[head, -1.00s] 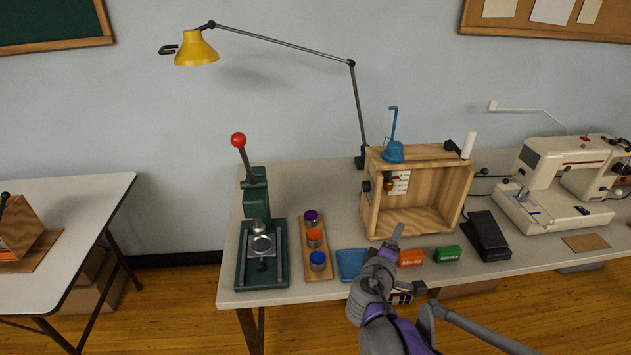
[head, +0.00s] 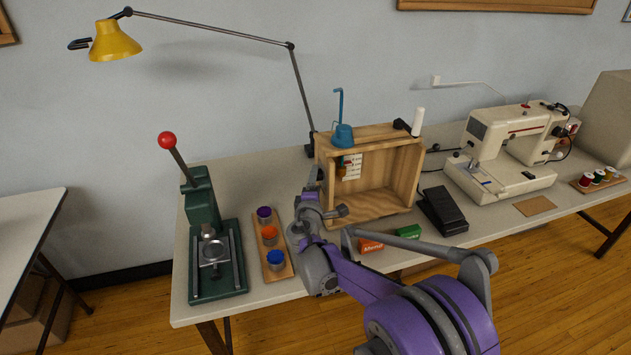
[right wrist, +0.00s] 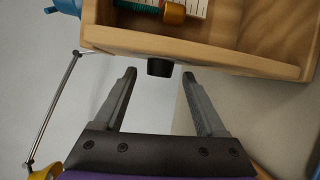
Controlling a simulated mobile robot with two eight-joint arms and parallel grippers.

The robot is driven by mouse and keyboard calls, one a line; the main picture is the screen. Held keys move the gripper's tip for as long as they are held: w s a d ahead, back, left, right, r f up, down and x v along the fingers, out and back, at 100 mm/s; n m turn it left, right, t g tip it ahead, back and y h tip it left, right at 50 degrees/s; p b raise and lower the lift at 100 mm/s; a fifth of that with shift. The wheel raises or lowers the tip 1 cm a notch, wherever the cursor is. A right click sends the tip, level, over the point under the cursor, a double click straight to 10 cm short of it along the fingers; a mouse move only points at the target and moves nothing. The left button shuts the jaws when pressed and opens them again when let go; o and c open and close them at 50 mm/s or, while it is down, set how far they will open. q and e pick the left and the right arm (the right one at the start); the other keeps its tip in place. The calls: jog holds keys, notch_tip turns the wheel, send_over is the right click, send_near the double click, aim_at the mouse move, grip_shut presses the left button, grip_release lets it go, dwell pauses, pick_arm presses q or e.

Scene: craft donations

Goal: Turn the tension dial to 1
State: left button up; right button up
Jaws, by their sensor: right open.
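The open-fronted wooden box (head: 390,205) stands on the table, with a white scale card (head: 351,167) inside. A black knob, which looks like the tension dial (right wrist: 160,67), sticks out of the box's side wall in the right wrist view. My right gripper (head: 312,178) is beside the left wall of the box in the head view. In the right wrist view its two fingers (right wrist: 159,75) are open, with the knob just beyond and between their tips. They do not appear to touch it. I cannot read the dial's setting. My left gripper is not in view.
A green press (head: 205,215) with a red ball handle and a tray of small pots (head: 277,268) stand left of my right arm. A lamp (head: 115,42) arches above. A black pedal (head: 443,210) and sewing machine (head: 510,150) are to the right.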

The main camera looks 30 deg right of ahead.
jog(key=shift+w+d, duration=0.35)
jog(key=shift+w, duration=0.1)
grip_shut()
dwell(0.3)
